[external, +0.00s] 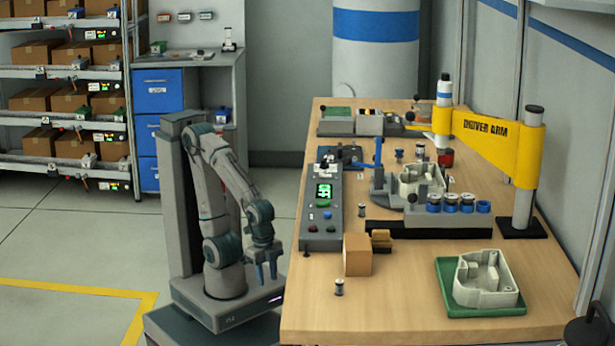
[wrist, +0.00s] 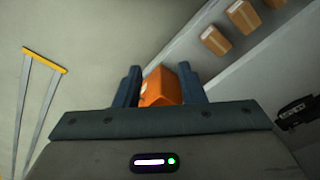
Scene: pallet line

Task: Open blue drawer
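The blue drawers are in a grey cabinet in the back left of the external view: a large top drawer (external: 158,91), a middle one (external: 147,135) and a lower one (external: 149,174). Their fronts look flush with the cabinet. My arm partly hides the cabinet's lower right. My gripper (external: 267,274) points down beside the workbench's left edge, well in front of the drawers. Its fingers are apart. In the wrist view, an orange block-like thing (wrist: 160,88) shows between the fingers (wrist: 160,80), but the external view shows nothing held. No drawer shows in the wrist view.
The wooden workbench (external: 410,320) holds a control box (external: 322,215), a yellow driver arm (external: 490,135) and a green tray (external: 446,290). Shelves with cartons (external: 72,144) stand left of the cabinet. The floor at left is open, with a yellow line (external: 70,288).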

